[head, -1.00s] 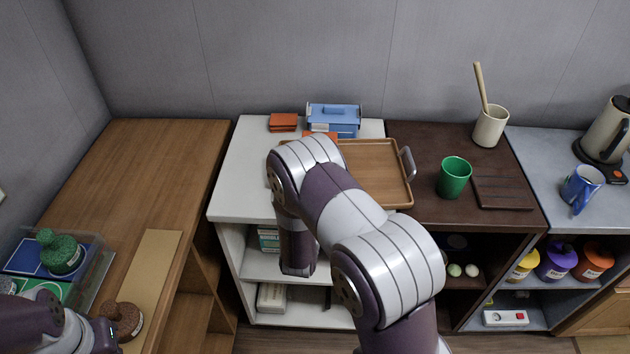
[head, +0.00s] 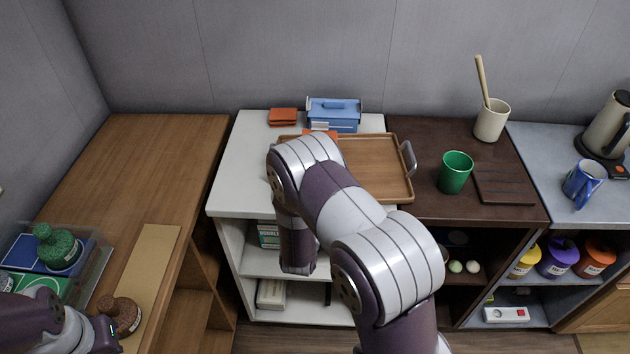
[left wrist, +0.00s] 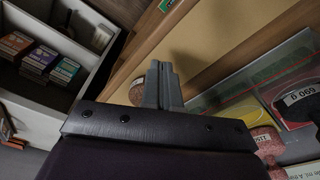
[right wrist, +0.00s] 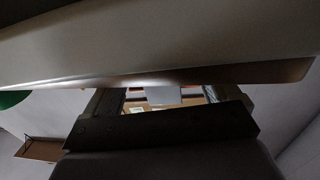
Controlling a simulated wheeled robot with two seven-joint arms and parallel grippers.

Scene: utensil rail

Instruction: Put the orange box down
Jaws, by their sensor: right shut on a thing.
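My right arm covers its own gripper in the head view. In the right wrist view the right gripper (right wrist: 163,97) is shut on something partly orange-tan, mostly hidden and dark. It appears to be the orange box (head: 321,132), whose edge shows past my arm in the head view, in front of the blue box and near the tray's back left. Whether it touches the surface below is hidden. A stack of orange boxes (head: 283,117) lies at the back of the white shelf top. My left gripper (left wrist: 163,85) has its fingers together, empty, above the wooden counter.
A blue box (head: 334,116) stands behind the wooden tray (head: 375,160), which spans the white top (head: 240,170) and dark cabinet. A green cup (head: 455,173) and a cream pot (head: 490,121) stand to the right. The white top's left side is clear.

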